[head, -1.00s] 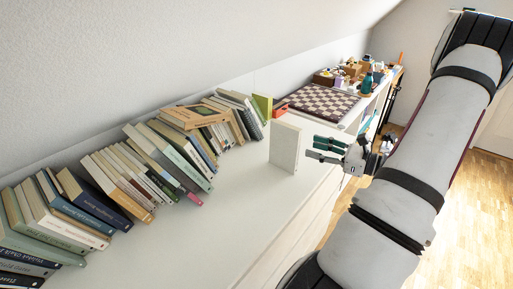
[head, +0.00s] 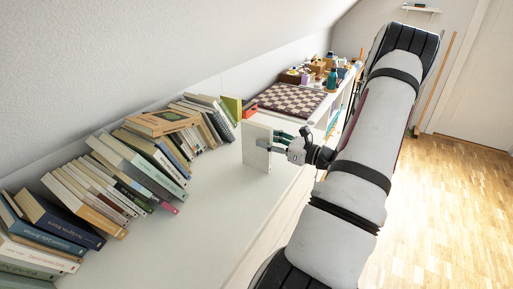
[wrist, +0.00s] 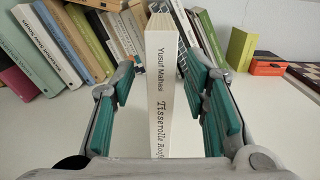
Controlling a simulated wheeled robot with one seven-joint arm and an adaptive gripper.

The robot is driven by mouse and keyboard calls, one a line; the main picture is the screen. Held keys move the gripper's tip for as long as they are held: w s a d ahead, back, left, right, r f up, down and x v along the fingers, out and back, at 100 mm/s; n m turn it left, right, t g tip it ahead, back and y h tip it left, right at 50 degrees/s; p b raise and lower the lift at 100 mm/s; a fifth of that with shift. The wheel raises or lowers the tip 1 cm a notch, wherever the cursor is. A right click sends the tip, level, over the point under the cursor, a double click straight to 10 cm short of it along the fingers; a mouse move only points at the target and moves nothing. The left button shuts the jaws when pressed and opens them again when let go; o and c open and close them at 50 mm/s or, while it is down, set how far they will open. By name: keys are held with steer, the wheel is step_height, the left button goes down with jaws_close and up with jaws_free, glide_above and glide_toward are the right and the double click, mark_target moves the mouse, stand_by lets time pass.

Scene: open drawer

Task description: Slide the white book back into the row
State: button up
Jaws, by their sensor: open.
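The white book (head: 256,147) stands upright on the white top, apart from and in front of the row of books (head: 139,160). In the wrist view its spine (wrist: 159,95) faces me, with black lettering. My gripper (head: 277,142) is open at the book's spine. In the wrist view its green-padded fingers (wrist: 170,100) stand on either side of the book, with a gap visible on each side. The row of leaning books also shows behind the book in the wrist view (wrist: 62,45).
A chessboard (head: 287,100), a yellow-green box (head: 231,107) and a red-orange item (head: 250,111) lie beyond the white book. A sloped wall rises behind the row.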

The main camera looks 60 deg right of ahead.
mark_target(257, 136)
steer(key=w, duration=0.4)
steer(key=shift+w+a, duration=0.15)
steer(key=shift+w, duration=0.15)
jaws_close()
steer(key=shift+r, duration=0.15)
